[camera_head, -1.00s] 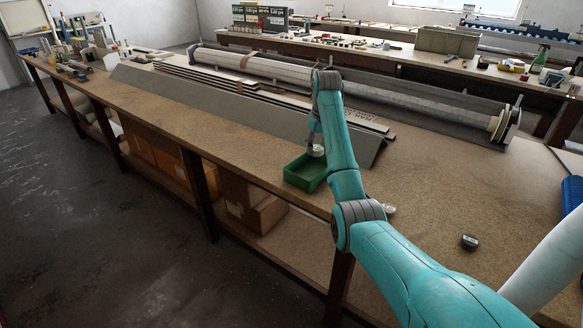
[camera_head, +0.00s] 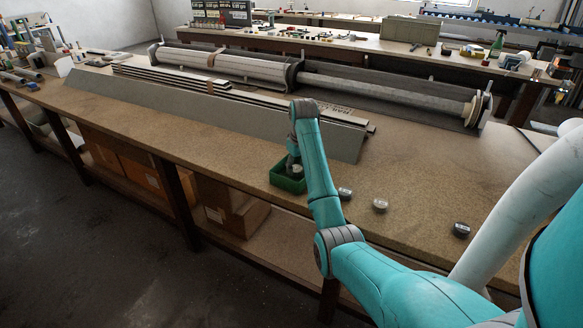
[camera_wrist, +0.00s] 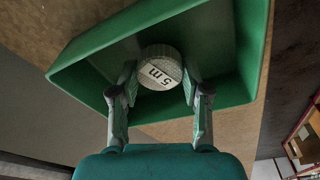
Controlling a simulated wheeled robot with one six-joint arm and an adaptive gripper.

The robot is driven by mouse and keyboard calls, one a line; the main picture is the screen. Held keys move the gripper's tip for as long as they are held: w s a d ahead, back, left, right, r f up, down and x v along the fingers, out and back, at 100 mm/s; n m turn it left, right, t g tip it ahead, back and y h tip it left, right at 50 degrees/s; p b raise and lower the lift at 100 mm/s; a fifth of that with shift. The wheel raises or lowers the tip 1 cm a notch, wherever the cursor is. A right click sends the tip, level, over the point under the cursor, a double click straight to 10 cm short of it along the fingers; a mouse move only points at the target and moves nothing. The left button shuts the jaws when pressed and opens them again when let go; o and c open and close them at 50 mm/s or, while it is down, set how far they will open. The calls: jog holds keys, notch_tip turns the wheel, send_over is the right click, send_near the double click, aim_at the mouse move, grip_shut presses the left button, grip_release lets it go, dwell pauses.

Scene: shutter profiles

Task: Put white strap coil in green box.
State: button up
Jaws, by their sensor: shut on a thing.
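The white strap coil (camera_wrist: 160,70), a round roll marked "5 m", is between my gripper's fingers (camera_wrist: 159,88) in the wrist view. My gripper is shut on it. The green box (camera_wrist: 92,71) is an open tray around and beneath the coil. In the head view the green box (camera_head: 280,183) sits near the front edge of the bench, and my gripper (camera_head: 295,164) points down into its opening. The coil (camera_head: 297,170) shows within the box outline. Whether it touches the box floor I cannot tell.
Other small round coils lie on the bench right of my arm: one close to it (camera_head: 344,193), a pale one (camera_head: 380,205) and a dark-sided one (camera_head: 461,229). A long grey profile (camera_head: 220,118) lies behind the box.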

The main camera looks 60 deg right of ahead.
jog(key=shift+f, duration=0.3)
jog(key=shift+f, duration=0.15)
jog(key=o, duration=1.1)
jog(key=shift+o, duration=0.2)
